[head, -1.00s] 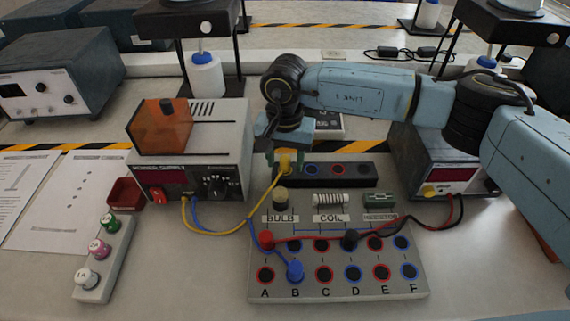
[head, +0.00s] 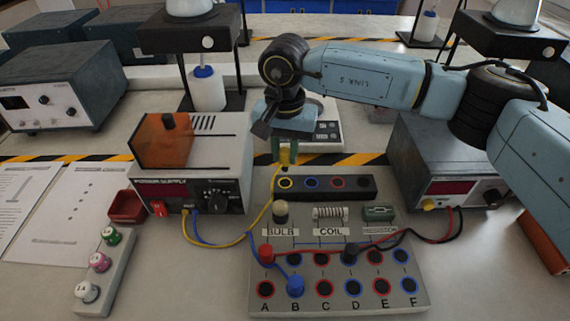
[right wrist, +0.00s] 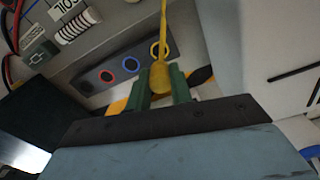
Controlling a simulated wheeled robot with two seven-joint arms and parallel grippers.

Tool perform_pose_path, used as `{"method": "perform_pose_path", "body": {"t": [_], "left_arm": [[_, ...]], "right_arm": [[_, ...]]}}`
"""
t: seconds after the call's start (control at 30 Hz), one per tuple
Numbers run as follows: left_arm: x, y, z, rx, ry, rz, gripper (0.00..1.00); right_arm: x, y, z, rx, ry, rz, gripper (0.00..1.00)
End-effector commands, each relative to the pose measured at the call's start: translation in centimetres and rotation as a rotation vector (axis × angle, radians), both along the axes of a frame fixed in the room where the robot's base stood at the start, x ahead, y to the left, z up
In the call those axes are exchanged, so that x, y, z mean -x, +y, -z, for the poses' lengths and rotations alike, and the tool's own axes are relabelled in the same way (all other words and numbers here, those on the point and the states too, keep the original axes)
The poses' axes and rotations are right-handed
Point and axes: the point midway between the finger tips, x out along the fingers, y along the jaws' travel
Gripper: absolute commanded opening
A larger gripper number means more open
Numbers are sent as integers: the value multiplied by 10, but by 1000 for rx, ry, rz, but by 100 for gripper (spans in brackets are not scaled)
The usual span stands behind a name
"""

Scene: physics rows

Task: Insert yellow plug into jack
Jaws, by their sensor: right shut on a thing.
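My right gripper (head: 287,155) has green fingers and is shut on the yellow plug (head: 285,158), with its yellow cable running down to the power supply. In the right wrist view the yellow plug (right wrist: 160,76) sits between the green fingers. The black jack strip (head: 345,187) stands at the back of the circuit board. Its leftmost jack has a yellow ring (head: 286,183), just below the plug in the head view; the plug appears apart from it. In the right wrist view the yellow-ringed jack (right wrist: 158,50) lies just beyond the plug. My left gripper is not in view.
The circuit board (head: 340,297) holds a red plug, a blue plug (head: 295,285) and a black plug. The power supply (head: 190,180) stands left, and a second meter box (head: 450,165) right. A small block with coloured knobs (head: 104,270) lies front left.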

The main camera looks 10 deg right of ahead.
Motion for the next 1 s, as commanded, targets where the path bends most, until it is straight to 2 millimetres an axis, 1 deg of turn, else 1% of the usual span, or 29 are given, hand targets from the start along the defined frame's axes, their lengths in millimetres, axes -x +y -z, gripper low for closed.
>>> {"method": "perform_pose_path", "body": {"t": [0.03, 0.1, 0.23, 0.37, 0.67, 0.73, 0.77, 0.8, 0.87, 0.97, 1.0], "left_arm": [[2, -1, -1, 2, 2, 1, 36], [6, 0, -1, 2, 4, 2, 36], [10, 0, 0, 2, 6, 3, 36], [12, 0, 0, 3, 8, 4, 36], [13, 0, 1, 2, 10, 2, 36], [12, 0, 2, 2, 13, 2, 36], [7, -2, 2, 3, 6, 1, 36], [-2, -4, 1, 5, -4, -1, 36], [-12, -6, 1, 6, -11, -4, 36], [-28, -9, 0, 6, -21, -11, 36], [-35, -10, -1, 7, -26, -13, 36]], "right_arm": [[-1, 0, -11, 0, -3, 0, 0], [0, 0, -22, 0, -2, 0, 0], [0, 0, -35, 1, 0, 0, 0], [0, 0, -39, 1, 0, 0, 0], [3, 2, -38, 0, 0, -13, 0], [10, 9, -38, -1, 0, -50, 0], [15, 14, -37, -3, 0, -75, 0], [23, 21, -37, -4, 0, -116, 0], [40, 33, -36, -8, 0, -197, 0], [77, 55, -34, -10, -2, -366, 0], [93, 62, -33, -11, -1, -438, 0]]}}
